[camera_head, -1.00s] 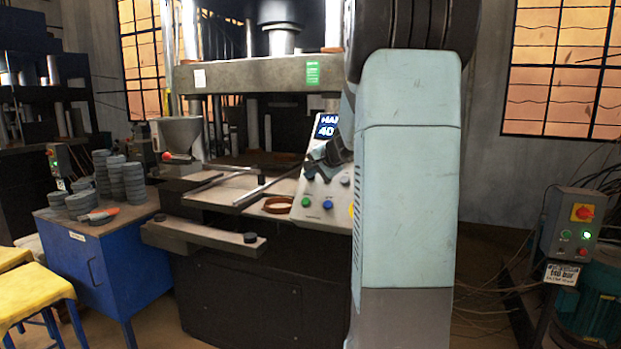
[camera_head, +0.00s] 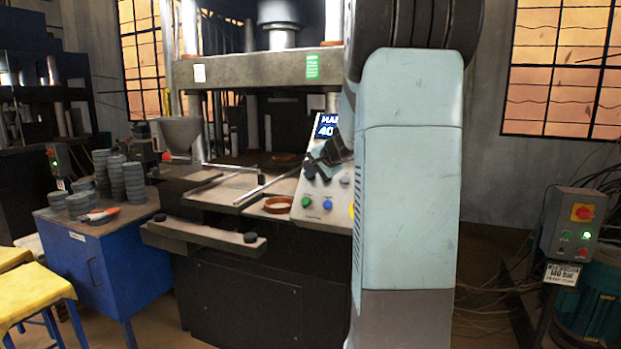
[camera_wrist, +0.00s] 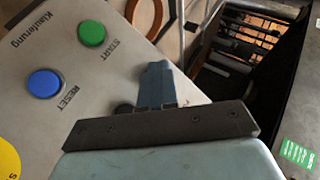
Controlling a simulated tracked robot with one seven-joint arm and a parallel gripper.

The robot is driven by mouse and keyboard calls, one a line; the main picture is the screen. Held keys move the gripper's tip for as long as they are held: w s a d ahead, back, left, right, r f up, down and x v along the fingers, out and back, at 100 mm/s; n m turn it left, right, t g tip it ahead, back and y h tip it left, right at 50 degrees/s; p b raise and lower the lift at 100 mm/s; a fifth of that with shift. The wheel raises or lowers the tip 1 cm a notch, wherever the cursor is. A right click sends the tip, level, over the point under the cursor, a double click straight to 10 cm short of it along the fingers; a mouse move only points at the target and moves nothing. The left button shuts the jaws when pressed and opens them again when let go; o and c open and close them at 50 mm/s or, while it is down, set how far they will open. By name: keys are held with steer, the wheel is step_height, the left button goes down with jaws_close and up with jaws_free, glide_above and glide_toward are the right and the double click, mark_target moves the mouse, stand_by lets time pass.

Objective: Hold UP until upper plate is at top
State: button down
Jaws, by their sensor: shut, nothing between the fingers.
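The upper plate (camera_head: 250,72) is a thick grey crossbeam with a white and a green label, high in the press in the head view. Its green label also shows at the right edge of the wrist view (camera_wrist: 297,155). A wide open gap lies below the plate. My gripper (camera_head: 313,167) is shut and empty, its tips at the upper part of the tilted control panel (camera_head: 318,212). In the wrist view the closed fingers (camera_wrist: 160,72) point at the panel beside a dark round knob (camera_wrist: 123,108). The UP control is not visible; whether the tips touch it cannot be told.
A green START button (camera_wrist: 92,33) and blue RESET button (camera_wrist: 45,84) sit near my fingers. A lit display (camera_head: 327,125) tops the panel. A blue cabinet (camera_head: 100,260) with stacked discs stands left. A switch box (camera_head: 572,228) stands right.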

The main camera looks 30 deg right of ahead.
steer(key=shift+s+a+r, duration=0.3)
steer(key=shift+a+r, duration=0.1)
steer(key=shift+r, duration=0.05)
steer(key=shift+s+a+r, duration=0.6)
steer(key=shift+a+r, duration=0.15)
steer(key=shift+r, duration=0.05)
steer(key=shift+s+a+r, duration=0.6)
steer(key=shift+a+r, duration=0.15)
steer(key=shift+r, duration=0.05)
